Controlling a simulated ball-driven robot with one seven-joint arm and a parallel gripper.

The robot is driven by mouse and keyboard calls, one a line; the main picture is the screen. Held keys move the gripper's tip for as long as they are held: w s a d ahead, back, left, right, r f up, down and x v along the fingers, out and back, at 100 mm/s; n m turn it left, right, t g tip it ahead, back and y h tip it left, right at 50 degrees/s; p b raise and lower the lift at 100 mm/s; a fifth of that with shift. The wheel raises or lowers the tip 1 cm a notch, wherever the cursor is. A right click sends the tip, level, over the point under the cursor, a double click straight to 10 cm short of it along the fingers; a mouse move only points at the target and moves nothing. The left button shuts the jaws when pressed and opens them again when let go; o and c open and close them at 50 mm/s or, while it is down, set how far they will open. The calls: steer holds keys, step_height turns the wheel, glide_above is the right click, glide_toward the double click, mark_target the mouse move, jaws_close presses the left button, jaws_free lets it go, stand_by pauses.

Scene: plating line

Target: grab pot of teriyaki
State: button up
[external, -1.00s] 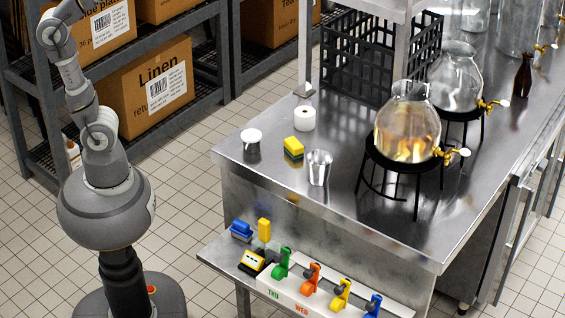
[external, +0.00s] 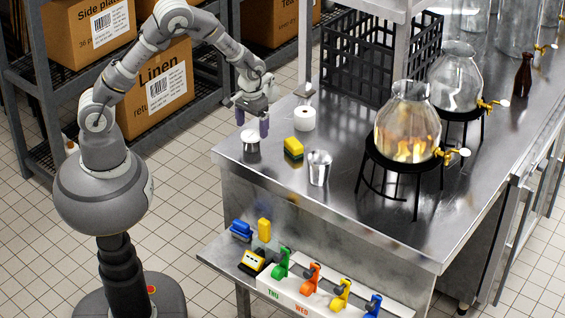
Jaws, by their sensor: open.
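A small metal pot (external: 251,144) stands upright near the left corner of the steel counter (external: 345,190). It may be the pot of teriyaki; I cannot make out a label, and my gripper partly covers its top. My gripper (external: 252,122) is open and points down over this pot, with its purple fingertips apart. The fingertips are around the height of the pot's top or just above it; I cannot tell whether they touch it.
A white roll (external: 305,119), a yellow-and-green sponge (external: 293,148) and a metal cup (external: 319,168) stand close to the right. Glass dispensers (external: 407,125) on black stands and a black crate (external: 365,62) are farther off. A lower shelf holds coloured clips (external: 311,277).

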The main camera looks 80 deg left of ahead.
mark_target(252, 134)
step_height(252, 134, down, 5)
steer(key=shift+s+a+f+b, duration=0.1)
steer(key=shift+s+f+b, duration=0.1)
steer(key=shift+b, duration=0.7)
steer(key=shift+r, duration=0.1)
steer(key=shift+c, duration=0.2)
steer(key=c, duration=0.9)
steer(key=shift+r, duration=0.1)
steer(key=shift+c, duration=0.2)
